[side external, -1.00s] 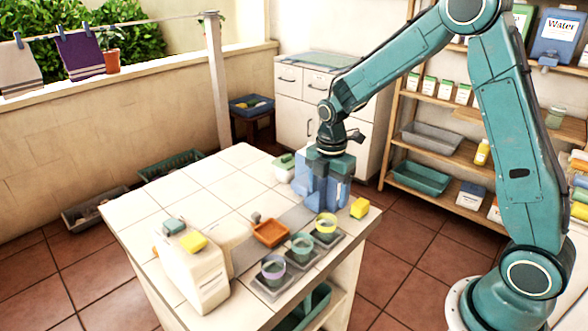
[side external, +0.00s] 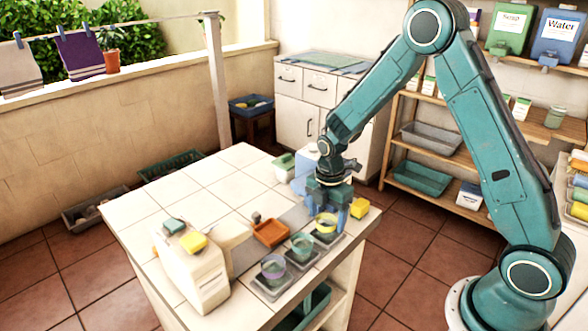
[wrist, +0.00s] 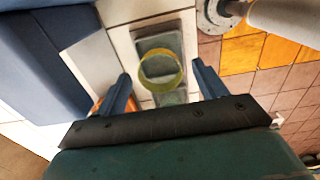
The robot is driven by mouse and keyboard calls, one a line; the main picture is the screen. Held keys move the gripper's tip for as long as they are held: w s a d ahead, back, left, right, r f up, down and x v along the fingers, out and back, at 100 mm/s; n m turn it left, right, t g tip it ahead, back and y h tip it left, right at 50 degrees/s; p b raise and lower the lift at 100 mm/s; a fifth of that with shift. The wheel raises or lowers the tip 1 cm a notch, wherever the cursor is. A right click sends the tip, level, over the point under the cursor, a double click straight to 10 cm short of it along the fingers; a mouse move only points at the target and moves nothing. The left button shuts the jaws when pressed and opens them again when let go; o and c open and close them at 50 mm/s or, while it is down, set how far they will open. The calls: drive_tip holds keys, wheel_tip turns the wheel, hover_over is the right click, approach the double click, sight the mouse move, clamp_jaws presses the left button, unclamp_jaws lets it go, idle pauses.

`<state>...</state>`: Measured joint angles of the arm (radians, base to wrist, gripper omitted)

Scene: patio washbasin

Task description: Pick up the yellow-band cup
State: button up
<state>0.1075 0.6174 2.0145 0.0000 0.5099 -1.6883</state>
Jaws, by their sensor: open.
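The yellow-band cup (side external: 326,228) stands upright on a dark grey square coaster at the right end of a row of three cups. In the wrist view the cup (wrist: 161,84) shows as a yellow ring on its grey coaster (wrist: 150,43). My gripper (side external: 330,207) is right above the cup with its fingers pointing down. In the wrist view my open gripper (wrist: 160,70) has one finger on each side of the cup, with gaps. I cannot tell how far the fingertips are above the rim.
A teal-band cup (side external: 302,247) and a purple-band cup (side external: 273,269) stand to the left. An orange tray (side external: 270,233) lies behind them. A yellow block (side external: 359,208) is close on the right. A blue container (side external: 303,163) stands behind my gripper.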

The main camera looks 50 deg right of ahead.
drive_tip(key=shift+f, duration=1.1)
drive_tip(key=c, duration=1)
